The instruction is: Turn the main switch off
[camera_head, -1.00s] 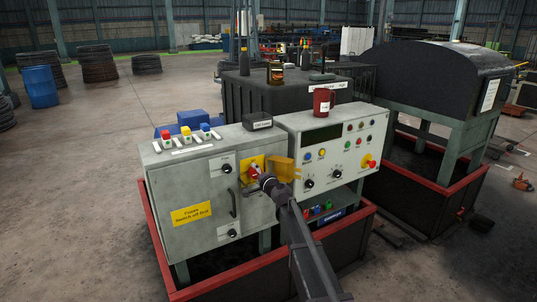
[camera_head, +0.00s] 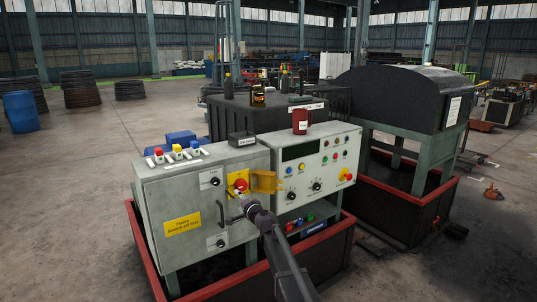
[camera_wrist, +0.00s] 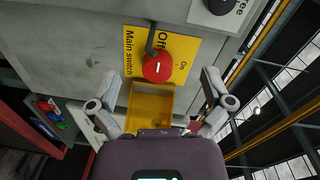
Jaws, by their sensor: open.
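The main switch is a round red knob (camera_wrist: 157,67) with a white mark, on a yellow plate (camera_wrist: 186,48) lettered "Main switch", "Off" and "On". A dark bent bar (camera_wrist: 151,38) stands beside the knob on the "Off" side. The knob (camera_head: 240,186) also shows on the grey cabinet (camera_head: 150,205) in the head view. A yellow hinged cover (camera_head: 264,181) is swung open to its right. My gripper (camera_wrist: 160,76) is open and empty. Its fingers are on either side of the knob in the wrist view, apparently in front of the panel. Contact cannot be told.
A sloped control panel (camera_head: 325,147) with knobs and buttons adjoins on the right, with a red mug (camera_head: 301,121) on top. A black handle (camera_head: 220,213) and a black knob (camera_head: 215,181) project from the cabinet. A red-rimmed tray (camera_head: 137,243) surrounds its base.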

